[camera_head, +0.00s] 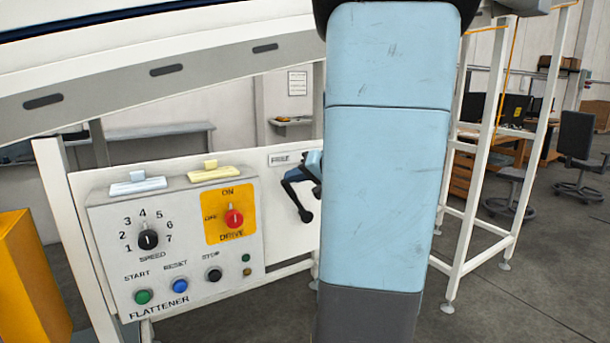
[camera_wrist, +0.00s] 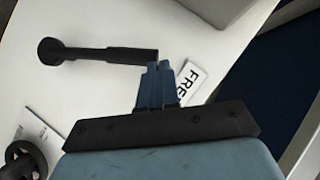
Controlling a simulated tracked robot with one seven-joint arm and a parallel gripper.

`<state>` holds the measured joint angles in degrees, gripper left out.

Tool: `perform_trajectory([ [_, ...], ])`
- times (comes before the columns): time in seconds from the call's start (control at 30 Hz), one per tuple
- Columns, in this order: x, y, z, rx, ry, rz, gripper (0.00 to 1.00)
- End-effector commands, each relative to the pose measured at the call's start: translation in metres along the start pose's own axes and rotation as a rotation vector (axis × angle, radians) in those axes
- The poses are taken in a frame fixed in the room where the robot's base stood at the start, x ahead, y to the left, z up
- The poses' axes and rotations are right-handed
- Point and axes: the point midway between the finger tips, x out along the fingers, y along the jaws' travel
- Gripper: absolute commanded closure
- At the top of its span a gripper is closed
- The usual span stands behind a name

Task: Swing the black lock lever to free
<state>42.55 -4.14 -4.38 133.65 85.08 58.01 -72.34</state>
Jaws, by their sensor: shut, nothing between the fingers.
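The black lock lever (camera_wrist: 105,55) shows in the wrist view as a straight bar with a round knob at its left end. It lies against the white panel (camera_wrist: 85,20). My gripper (camera_wrist: 160,67) is shut and empty, its blue fingertips at the lever's right end, overlapping it in the picture; I cannot tell whether they touch. A white label reading "FRE" (camera_wrist: 188,84) is just right of the fingers, partly hidden. In the head view the lever (camera_head: 305,213) hangs with its knob low, below the "FREE" label (camera_head: 279,158). My arm hides much of the gripper there.
The flattener control box (camera_head: 175,240) stands left of the lever, with a speed knob (camera_head: 148,239), a red drive switch (camera_head: 234,218) and push buttons. A white frame post (camera_head: 470,180) stands right of my arm. A dark round part (camera_wrist: 24,160) shows low left in the wrist view.

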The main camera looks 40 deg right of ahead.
Motion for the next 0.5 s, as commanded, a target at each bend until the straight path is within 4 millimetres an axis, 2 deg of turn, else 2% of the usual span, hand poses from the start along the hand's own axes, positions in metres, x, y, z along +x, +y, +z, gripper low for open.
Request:
perform_trajectory([
  [0.27, -0.004, 0.001, -0.004, 0.001, -0.003, -0.001, 1.00],
  [0.5, -0.031, 0.001, -0.030, -0.003, -0.001, -0.002, 1.00],
])
